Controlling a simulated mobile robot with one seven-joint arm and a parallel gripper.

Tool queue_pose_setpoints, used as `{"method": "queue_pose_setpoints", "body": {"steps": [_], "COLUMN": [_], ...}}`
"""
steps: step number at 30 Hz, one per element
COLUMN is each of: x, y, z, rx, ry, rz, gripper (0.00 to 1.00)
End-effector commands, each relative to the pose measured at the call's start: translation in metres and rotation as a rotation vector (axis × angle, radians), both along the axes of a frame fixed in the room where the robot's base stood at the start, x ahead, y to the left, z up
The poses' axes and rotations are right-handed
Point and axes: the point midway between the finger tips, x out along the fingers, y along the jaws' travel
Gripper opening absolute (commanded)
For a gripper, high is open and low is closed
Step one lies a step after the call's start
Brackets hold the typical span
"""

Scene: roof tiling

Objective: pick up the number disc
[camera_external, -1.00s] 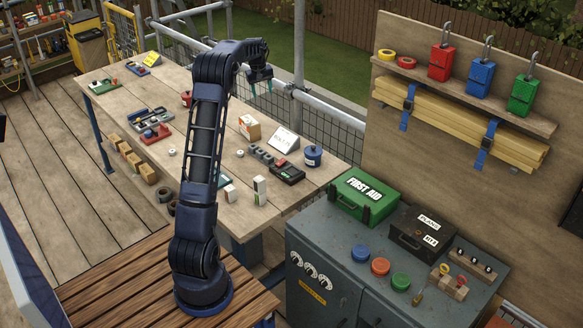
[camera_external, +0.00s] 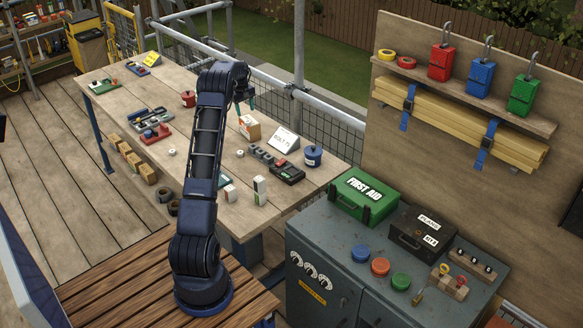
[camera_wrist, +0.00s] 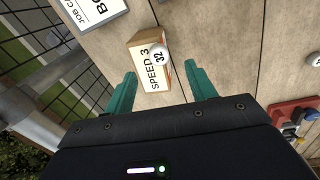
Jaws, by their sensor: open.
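A small white number disc (camera_wrist: 158,54), with dark digits that seem to read 32, shows in the wrist view. It overlaps the right edge of an orange-and-white box (camera_wrist: 146,72) marked SPEED 3. I cannot tell whether it rests on the box. My gripper (camera_wrist: 160,78) is open and empty, its teal fingers spread to either side of the box's near end, short of the disc in the picture. In the external view my gripper (camera_external: 245,104) hangs above the workbench, just behind the box (camera_external: 250,127).
A white job card (camera_external: 284,140) stands right of the box. Another small white disc (camera_external: 172,152) lies in open space on the workbench (camera_external: 205,130). A red pot (camera_external: 188,99) stands left of my gripper. A metal rail (camera_external: 325,112) runs along the bench's far side.

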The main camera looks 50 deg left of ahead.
Motion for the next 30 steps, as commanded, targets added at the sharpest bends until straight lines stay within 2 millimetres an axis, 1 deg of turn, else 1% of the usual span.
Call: {"method": "queue_pose_setpoints", "body": {"steps": [1,3,8,10,18,21,26,27,29,30], "x": [0.001,0.001,0.003,0.004,0.008,0.009,0.009,0.009,0.009,0.009], "y": [0.0,0.0,0.0,0.001,0.003,0.003,0.003,0.003,0.003,0.003], "z": [-0.008,-0.014,-0.021,-0.028,-0.062,-0.067,-0.067,-0.067,-0.067,-0.067], "rx": [-0.001,-0.001,0.0,0.0,0.001,0.001,0.001,0.001,0.001,0.001], "ry": [0.001,0.0,0.0,0.0,0.0,0.0,0.0,0.0,0.0,0.0], "rz": [0.0,0.0,0.0,0.0,0.0,0.0,0.0,0.0,0.0,0.0], "gripper": [0.56,0.56,0.56,0.56,0.56,0.56,0.56,0.52,0.4,0.32]}}
